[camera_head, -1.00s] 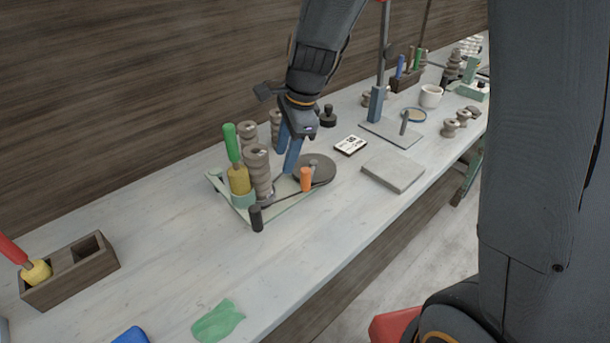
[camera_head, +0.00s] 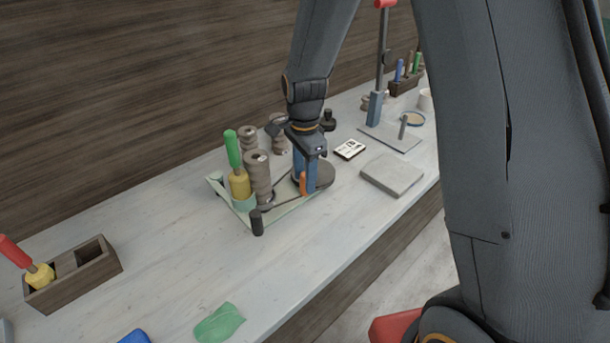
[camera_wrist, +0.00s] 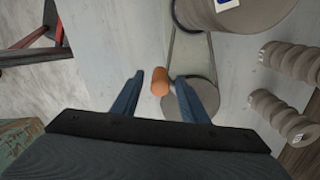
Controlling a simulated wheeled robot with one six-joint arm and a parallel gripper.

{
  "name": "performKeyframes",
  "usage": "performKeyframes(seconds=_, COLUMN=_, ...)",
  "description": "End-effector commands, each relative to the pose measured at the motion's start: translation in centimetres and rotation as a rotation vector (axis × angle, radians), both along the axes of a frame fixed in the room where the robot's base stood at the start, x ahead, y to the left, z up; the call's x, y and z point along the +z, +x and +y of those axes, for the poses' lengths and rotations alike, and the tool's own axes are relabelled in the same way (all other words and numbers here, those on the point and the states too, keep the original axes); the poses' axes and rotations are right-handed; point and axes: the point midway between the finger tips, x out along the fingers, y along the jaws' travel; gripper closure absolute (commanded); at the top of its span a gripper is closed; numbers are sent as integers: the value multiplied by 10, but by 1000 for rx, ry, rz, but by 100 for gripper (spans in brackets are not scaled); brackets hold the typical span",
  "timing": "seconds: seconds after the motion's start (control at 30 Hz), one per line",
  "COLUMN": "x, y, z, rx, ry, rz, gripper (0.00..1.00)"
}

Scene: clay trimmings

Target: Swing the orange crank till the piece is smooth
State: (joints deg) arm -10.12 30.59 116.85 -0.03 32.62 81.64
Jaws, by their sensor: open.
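The orange crank handle (camera_wrist: 160,81) stands between the two blue fingers of my gripper (camera_wrist: 158,92) in the wrist view. The fingers are apart, with a gap on each side of the handle. In the head view my gripper (camera_head: 305,185) points down over the handle (camera_head: 303,182), which is partly hidden by a finger. The handle stands by a dark round disc (camera_head: 322,176) on a pale green frame (camera_head: 289,211). A grey-brown ribbed piece (camera_head: 258,178) stands upright on the frame, left of my gripper. I cannot judge its smoothness.
A green-handled tool with a yellow part (camera_head: 237,167) and a black knob (camera_head: 257,222) are close to the left. A grey slab (camera_head: 392,174) and a white card (camera_head: 350,149) lie to the right. The front of the bench is mostly clear.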

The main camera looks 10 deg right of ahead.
Motion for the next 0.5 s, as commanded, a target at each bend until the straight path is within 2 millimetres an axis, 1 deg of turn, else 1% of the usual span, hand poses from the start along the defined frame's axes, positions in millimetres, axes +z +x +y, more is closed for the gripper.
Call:
performKeyframes(seconds=0.13, x=-5, y=0, z=0, rx=0, ry=0, rz=-1, gripper=60)
performKeyframes(seconds=0.37, x=-6, y=0, z=0, rx=0, ry=0, rz=-1, gripper=60)
performKeyframes(seconds=0.4, x=-6, y=0, z=0, rx=0, ry=0, rz=-1, gripper=63)
performKeyframes(seconds=0.47, x=-6, y=0, z=0, rx=0, ry=0, rz=-1, gripper=73)
performKeyframes(seconds=0.5, x=-6, y=0, z=0, rx=0, ry=0, rz=-1, gripper=80)
